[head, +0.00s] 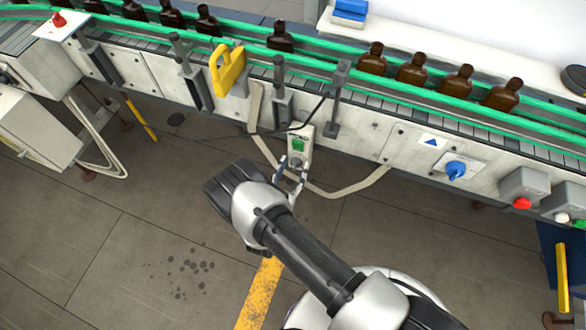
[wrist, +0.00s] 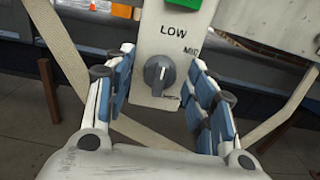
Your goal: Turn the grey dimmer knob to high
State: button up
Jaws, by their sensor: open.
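The grey dimmer knob (wrist: 158,74) sits on a pale panel (wrist: 200,16) in the wrist view, with a light mark on its face. LOW is printed above it and MID at its upper right; a third label at lower right is too small to read. I cannot tell surely which label the knob points at. My gripper (wrist: 157,62) is open, with one blue-padded finger on each side of the knob and gaps showing between. In the head view, my gripper (head: 290,180) is at the lower end of the panel (head: 305,142), partly covering the knob.
A green button (head: 298,145) is just above the knob. A hanging pale strap (head: 345,191) loops behind the panel. Above runs a conveyor with amber bottles (head: 411,68). A yellow handle (head: 227,70) is to the left, a blue rotary switch (head: 456,170) to the right.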

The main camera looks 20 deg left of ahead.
jog(key=shift+c, duration=0.5)
jog(key=c, duration=1)
jog(key=shift+o, duration=0.2)
